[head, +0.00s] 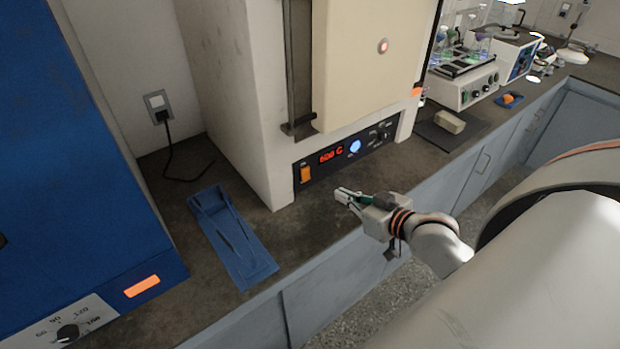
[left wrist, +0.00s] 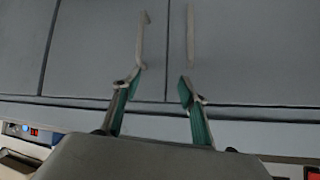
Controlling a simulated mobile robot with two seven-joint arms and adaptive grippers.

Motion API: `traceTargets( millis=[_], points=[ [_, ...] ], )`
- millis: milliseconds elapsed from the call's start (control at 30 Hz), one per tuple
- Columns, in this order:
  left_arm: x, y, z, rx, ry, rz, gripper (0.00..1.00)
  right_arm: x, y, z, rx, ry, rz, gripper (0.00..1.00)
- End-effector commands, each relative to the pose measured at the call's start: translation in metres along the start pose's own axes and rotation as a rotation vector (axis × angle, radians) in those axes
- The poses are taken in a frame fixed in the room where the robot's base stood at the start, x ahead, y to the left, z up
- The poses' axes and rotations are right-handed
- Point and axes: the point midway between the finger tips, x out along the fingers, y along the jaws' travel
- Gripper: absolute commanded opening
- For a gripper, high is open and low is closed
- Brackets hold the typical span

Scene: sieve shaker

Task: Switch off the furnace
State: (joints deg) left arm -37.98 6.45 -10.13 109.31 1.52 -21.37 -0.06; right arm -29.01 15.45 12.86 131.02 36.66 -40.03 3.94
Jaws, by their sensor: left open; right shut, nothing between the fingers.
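The furnace (head: 235,90) is a large cream cabinet on the dark counter in the head view. Its black control panel (head: 340,160) has a red lit display (head: 331,155) that appears to read 600 C, a blue lit knob (head: 355,147) and an orange rocker switch (head: 306,174) at the left end. My right gripper (head: 347,197) is shut and empty, in front of the panel and to the right of the switch, apart from it. My left gripper (left wrist: 160,90) shows in the left wrist view, open and empty, facing grey cabinet doors with handles.
A blue tray (head: 262,268) lies on the counter left of the furnace. A blue machine (head: 80,170) with an orange switch stands at far left. A grey block (head: 449,122) on a dark mat and a flask shaker (head: 465,85) are to the right. Counter before the furnace is clear.

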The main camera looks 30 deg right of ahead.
Motion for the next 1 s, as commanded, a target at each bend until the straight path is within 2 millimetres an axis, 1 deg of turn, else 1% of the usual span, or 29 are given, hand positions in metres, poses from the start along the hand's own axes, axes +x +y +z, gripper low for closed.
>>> traceTargets(
  millis=[167,267,500,700,833,1000],
  points=[
    [-0.001,0.001,-0.001,-0.001,0.001,0.001,0.43,0.007,0.0,0.0,0.001,0.001,0.001,0.0],
    [0.0,-0.001,-0.003,0.0,0.006,-0.001,0.43,0.019,0.0,-0.001,0.001,0.003,0.001,0.0],
    [0.003,-0.008,-0.011,0.012,0.02,-0.007,0.43,0.063,0.0,-0.001,0.002,0.003,0.001,0.0],
    [0.004,-0.011,-0.011,0.018,0.021,-0.009,0.43,0.101,0.0,-0.001,0.002,0.001,0.0,0.0],
    [0.003,-0.01,-0.009,0.017,0.018,-0.008,0.43,0.121,0.0,0.0,0.001,0.001,0.0,0.0],
    [0.001,-0.009,-0.007,0.013,0.013,-0.007,0.43,0.136,-0.001,0.0,0.001,0.0,0.0,0.0]
  ],
)
